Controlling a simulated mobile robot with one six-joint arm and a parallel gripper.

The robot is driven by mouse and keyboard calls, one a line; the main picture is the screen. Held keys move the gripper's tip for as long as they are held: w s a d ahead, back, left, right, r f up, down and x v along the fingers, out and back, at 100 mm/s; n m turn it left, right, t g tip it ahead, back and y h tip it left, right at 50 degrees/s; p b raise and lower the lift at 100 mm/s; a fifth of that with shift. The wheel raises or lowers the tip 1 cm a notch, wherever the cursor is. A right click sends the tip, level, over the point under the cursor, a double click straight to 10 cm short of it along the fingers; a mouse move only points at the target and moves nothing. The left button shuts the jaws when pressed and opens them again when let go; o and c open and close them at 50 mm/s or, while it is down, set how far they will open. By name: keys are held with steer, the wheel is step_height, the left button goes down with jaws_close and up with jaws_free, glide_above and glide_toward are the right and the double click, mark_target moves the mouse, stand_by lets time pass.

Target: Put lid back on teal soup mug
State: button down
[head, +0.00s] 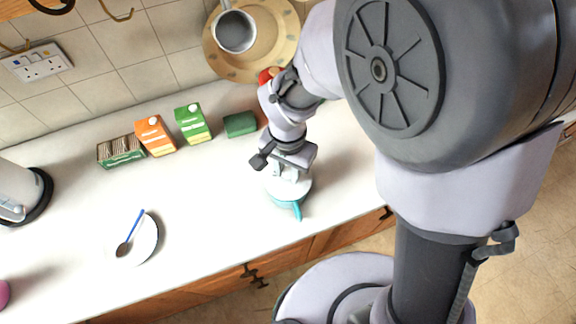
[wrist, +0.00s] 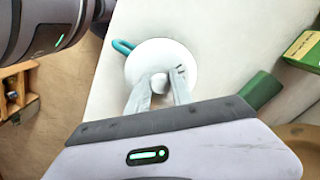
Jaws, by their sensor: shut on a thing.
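The teal soup mug (head: 285,203) stands on the white counter near its front edge, with its handle pointing toward that edge. In the wrist view the teal handle (wrist: 123,47) shows beside a round white lid (wrist: 165,58). My gripper (wrist: 159,86) is shut on the white knob in the middle of the lid. In the head view the lid (head: 300,188) is over the mug, partly hidden by my gripper (head: 287,174). The lid hides the mug's rim, so I cannot tell whether it is fully seated.
A white dish (head: 145,240) with a blue-handled spoon (head: 130,232) lies to the left. The counter between is clear.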

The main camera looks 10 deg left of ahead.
stand_by(0.4)
steer(key=c, duration=0.6)
jaws_free()
steer(key=shift+r, duration=0.1)
step_height(320, 180, up, 7)
steer(key=p, duration=0.5)
steer(key=shift+c, duration=0.3)
jaws_close()
stand_by(0.5)
